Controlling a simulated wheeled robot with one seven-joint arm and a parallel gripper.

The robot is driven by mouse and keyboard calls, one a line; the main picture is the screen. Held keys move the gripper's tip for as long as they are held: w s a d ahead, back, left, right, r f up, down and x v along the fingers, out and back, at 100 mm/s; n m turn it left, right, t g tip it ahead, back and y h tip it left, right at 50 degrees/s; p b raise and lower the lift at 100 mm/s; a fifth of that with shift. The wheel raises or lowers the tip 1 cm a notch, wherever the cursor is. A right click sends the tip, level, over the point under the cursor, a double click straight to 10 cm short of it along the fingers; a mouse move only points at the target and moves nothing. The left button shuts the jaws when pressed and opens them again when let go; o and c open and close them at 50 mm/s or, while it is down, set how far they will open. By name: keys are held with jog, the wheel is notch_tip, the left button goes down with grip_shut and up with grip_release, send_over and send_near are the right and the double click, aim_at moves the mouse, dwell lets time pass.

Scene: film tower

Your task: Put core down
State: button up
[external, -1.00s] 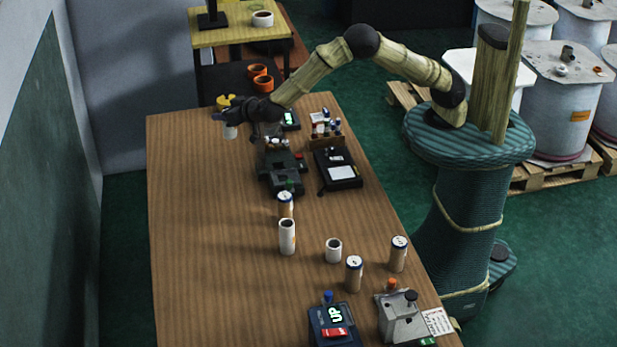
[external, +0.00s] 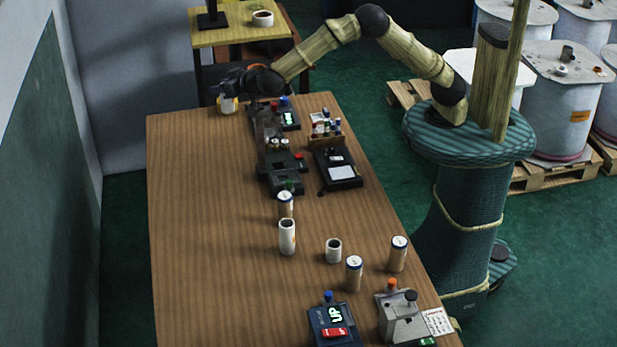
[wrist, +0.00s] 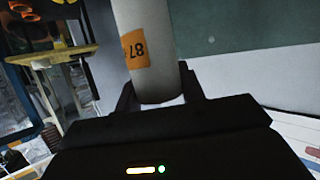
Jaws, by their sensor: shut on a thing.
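My gripper (external: 232,88) is shut on a white core (external: 228,107) at the far left corner of the wooden table (external: 200,220). The core hangs below my gripper, close to the tabletop; whether it touches the top I cannot tell. In the wrist view my gripper's dark fingers (wrist: 157,86) sit on both sides of the core (wrist: 143,18), which has an orange label reading 87. A white core (external: 287,240) stands upright mid-table, and a shorter white one (external: 333,252) stands to its right. My arm partly hides the held core's top.
Dark machine (external: 283,183) and black device (external: 342,178) stand right of my gripper. A blue UP box (external: 335,325) and grey unit (external: 400,318) are at the front edge. The left table half is clear.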

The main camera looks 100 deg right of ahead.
jog(key=s+a+f, duration=0.9)
jog(key=s+a, duration=0.2)
jog(key=a, duration=0.3)
jog(key=s+a+f, duration=0.8)
jog(key=s+a, duration=0.3)
jog(key=a, duration=0.3)
jog(key=shift+s+a+f+m+g, duration=0.2)
jog(key=shift+f+m+g, duration=0.1)
jog(key=shift+f, duration=0.05)
jog(key=shift+f+p, duration=0.5)
jog(key=shift+f, duration=2.45)
jog(key=shift+f, duration=2.05)
